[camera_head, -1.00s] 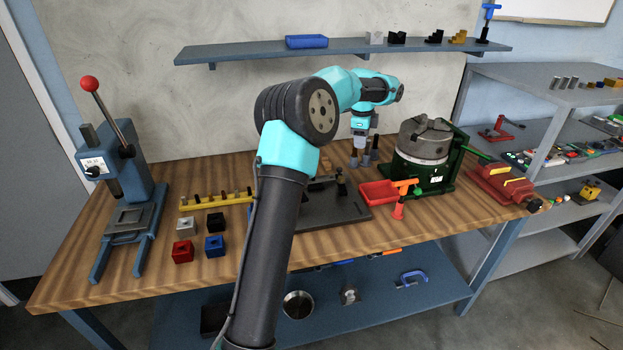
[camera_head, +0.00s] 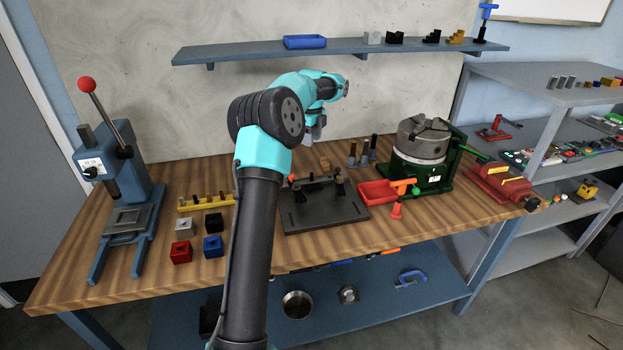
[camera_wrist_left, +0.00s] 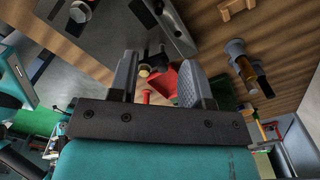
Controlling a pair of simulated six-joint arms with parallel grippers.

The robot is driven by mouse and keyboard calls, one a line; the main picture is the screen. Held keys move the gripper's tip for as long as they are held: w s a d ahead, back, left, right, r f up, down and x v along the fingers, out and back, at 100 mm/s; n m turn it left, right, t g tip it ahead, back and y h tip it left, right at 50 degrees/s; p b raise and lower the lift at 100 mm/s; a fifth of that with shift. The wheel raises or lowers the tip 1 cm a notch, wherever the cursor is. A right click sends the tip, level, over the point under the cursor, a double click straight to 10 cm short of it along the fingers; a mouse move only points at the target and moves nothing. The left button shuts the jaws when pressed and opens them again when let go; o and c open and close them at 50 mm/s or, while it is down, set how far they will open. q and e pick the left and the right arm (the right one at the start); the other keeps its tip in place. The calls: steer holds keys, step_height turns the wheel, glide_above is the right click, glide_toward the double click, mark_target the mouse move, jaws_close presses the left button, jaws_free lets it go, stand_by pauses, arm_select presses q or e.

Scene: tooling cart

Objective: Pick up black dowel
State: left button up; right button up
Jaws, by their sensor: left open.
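Several dark dowels (camera_head: 365,147) stand in grey bases at the back of the wooden bench; I cannot tell for certain which is the black dowel. In the left wrist view, a dark and brass-coloured dowel (camera_wrist_left: 250,75) in a grey base shows to the right of my fingers. My left gripper (camera_head: 313,138) hangs above the bench behind the dark fixture plate, left of those dowels. In the left wrist view, its two fingers (camera_wrist_left: 160,75) are apart with nothing held between them. My right gripper is not seen.
The dark fixture plate (camera_head: 320,213) with upright posts lies in front of the gripper. A red tray (camera_head: 376,192) and a green chuck fixture (camera_head: 422,175) stand to the right. A yellow pin rack (camera_head: 206,204) and small coloured blocks are at left.

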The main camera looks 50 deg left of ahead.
arm_select(q)
glide_toward(312, 174)
steer(key=f, duration=0.5)
steer(key=shift+w+a+f, duration=0.2)
steer(key=shift+a, duration=0.1)
steer(key=shift+s+f, duration=0.1)
steer(key=shift+f, duration=2.5)
steer(key=shift+c, duration=0.2)
jaws_close()
